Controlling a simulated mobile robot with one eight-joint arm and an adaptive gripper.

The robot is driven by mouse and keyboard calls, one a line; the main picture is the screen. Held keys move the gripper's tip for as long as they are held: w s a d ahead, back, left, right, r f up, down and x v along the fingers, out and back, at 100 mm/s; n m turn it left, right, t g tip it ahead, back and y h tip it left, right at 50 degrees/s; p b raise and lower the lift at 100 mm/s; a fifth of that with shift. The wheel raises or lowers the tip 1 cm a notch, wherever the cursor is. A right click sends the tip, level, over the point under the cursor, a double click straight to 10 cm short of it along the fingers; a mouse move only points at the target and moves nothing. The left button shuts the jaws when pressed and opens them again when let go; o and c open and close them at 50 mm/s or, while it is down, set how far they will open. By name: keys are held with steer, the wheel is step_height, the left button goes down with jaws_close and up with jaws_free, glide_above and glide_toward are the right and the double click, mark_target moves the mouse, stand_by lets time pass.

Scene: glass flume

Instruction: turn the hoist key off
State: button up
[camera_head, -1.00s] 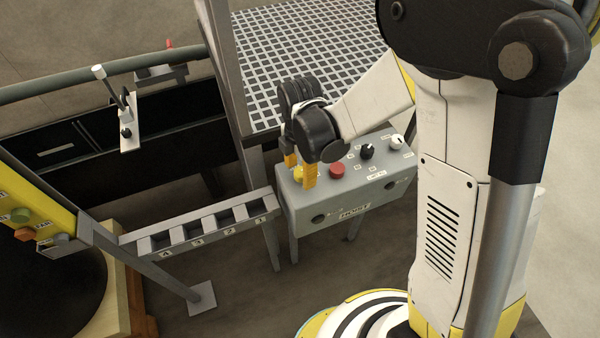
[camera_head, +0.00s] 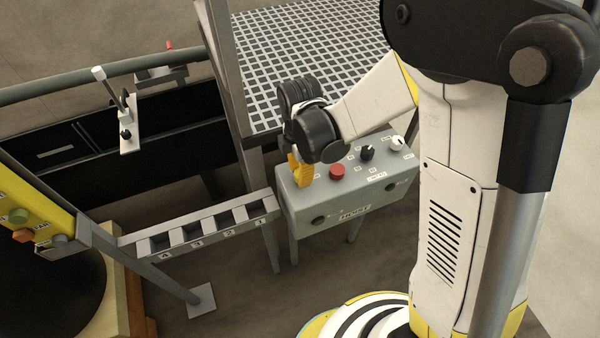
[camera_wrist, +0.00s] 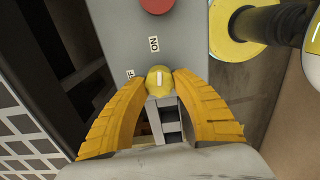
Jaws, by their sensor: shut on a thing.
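The hoist box (camera_head: 345,203) is a grey control box on legs, with "HOIST" on its front. The yellow round key knob (camera_wrist: 160,79) at the box's left end shows in the wrist view, with a pale bar mark lying along the picture's vertical. An "ON" label (camera_wrist: 153,44) is beyond it, and a second, partly hidden label (camera_wrist: 130,74) is at its left. My gripper (camera_wrist: 159,84) is shut on the knob, one yellow finger on each side. In the head view my gripper (camera_head: 300,172) comes down on the box's left end and hides the knob.
A red button (camera_head: 337,172), a black knob (camera_head: 367,152) and a white knob (camera_head: 397,143) stand on the same box, to the right of my gripper. A numbered grey rack (camera_head: 205,230) is close on the left. A grating (camera_head: 305,50) lies behind.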

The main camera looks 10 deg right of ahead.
steer(key=m, duration=0.4)
steer(key=shift+m+b, duration=0.3)
steer(key=shift+b, duration=0.05)
steer(key=m, duration=0.3)
steer(key=shift+w+m, duration=0.1)
steer(key=shift+m, duration=0.2)
steer(key=m+b, duration=0.1)
steer(key=m, duration=0.3)
steer(key=shift+d+m, duration=0.1)
steer(key=shift+m, duration=1.7)
steer(key=o, duration=1.2)
